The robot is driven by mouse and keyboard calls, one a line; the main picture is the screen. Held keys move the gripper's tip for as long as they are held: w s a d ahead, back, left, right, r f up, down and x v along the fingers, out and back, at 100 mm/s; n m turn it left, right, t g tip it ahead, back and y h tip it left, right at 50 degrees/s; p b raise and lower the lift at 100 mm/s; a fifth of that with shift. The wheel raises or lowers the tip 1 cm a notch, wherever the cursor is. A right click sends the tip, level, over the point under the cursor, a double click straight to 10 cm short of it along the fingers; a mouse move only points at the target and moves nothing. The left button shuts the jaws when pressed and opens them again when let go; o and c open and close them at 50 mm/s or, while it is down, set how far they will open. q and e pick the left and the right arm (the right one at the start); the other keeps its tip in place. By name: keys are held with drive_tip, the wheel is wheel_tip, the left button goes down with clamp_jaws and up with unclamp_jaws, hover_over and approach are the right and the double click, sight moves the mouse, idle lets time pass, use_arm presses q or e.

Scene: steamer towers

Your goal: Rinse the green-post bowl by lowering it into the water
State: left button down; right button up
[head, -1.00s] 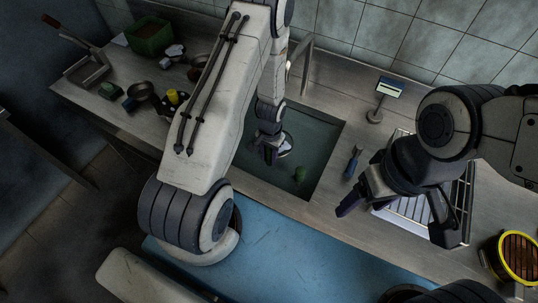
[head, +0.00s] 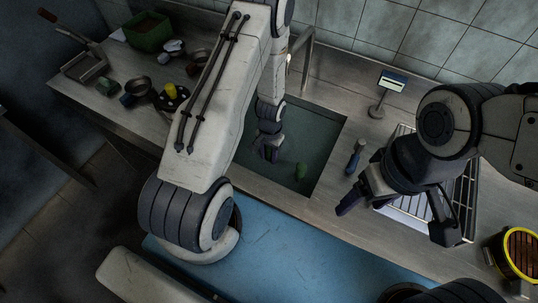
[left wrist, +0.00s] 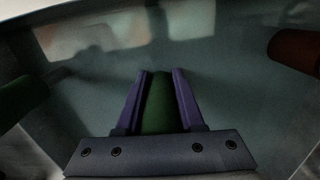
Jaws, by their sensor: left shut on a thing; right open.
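My left gripper (head: 269,153) reaches down into the sink (head: 325,150), which holds dark greenish water. In the left wrist view its purple fingers (left wrist: 158,95) are shut on the green post (left wrist: 158,105). The bowl itself cannot be made out in either view; the murky water and the gripper hide it. My right gripper (head: 398,215) is open and empty above the counter and the wire rack (head: 462,195).
A blue-handled tool (head: 355,158) lies right of the sink, and a small display on a stand (head: 390,84) is behind it. A faucet (head: 307,60) stands at the sink's back. A yellow-rimmed round container (head: 490,262) is far right. Small dishes and a green planter (head: 148,33) stand left.

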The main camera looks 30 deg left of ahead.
use_arm(q)
drive_tip(key=shift+f, duration=0.3)
drive_tip(key=shift+c, duration=2.2)
unclamp_jaws()
drive_tip(key=r, duration=0.3)
drive_tip(key=r+b, duration=0.1)
drive_tip(key=r, duration=0.6)
drive_tip(key=shift+w+r+b, duration=0.25)
drive_tip(key=shift+b, duration=0.15)
drive_tip(key=shift+w+r+p, duration=0.15)
drive_tip(key=shift+r+p, duration=1.8)
drive_tip(key=shift+r, duration=0.3)
